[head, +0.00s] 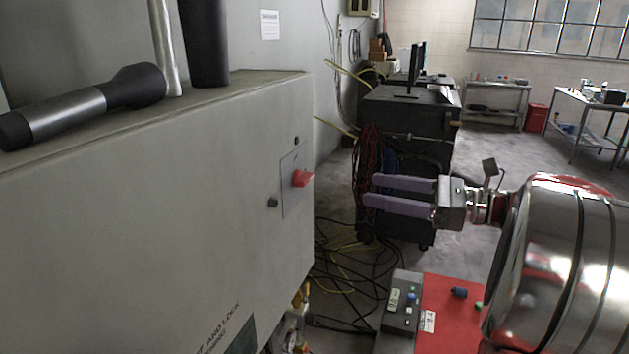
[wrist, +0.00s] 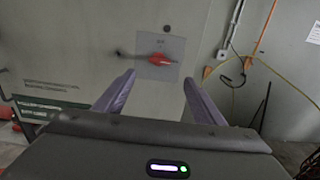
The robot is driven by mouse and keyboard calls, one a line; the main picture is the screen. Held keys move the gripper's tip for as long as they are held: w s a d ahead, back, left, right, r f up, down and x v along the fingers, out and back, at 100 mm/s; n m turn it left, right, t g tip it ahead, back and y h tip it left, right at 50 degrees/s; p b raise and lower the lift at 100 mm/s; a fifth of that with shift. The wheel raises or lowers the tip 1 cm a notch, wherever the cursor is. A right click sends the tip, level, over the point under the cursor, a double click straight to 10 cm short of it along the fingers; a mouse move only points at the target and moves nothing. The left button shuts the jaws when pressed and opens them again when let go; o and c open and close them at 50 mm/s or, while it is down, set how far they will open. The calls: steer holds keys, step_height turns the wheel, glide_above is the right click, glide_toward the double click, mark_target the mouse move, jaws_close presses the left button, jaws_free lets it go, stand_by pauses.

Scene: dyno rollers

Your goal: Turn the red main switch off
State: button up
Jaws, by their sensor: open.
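The red main switch (head: 302,178) sticks out from a plate on the grey cabinet (head: 150,230), near the cabinet's right edge in the head view. In the wrist view the red switch (wrist: 158,58) shows on its pale plate, its handle lying roughly level. My gripper (head: 368,190) is to the right of the switch in the head view, its two purple fingers pointing left toward the cabinet with a gap to it. In the wrist view my gripper (wrist: 158,80) is open and empty, with the switch seen between and beyond the fingertips.
A flashlight (head: 85,103) lies on the cabinet top. A black cart (head: 405,125) with a monitor stands behind my gripper. Cables (head: 345,270) cover the floor beside the cabinet. A grey control box (head: 402,300) is below my gripper. Free space lies between fingers and switch.

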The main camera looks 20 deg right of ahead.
mark_target(309, 179)
steer(key=shift+w+a, duration=0.1)
steer(key=shift+a, duration=0.05)
steer(key=x, duration=1.3)
steer(key=shift+w+a, duration=0.2)
steer(key=shift+a, duration=0.05)
steer(key=c, duration=1.1)
steer(key=shift+o, duration=0.2)
steer(key=shift+a, duration=0.2)
steer(key=shift+d, duration=0.1)
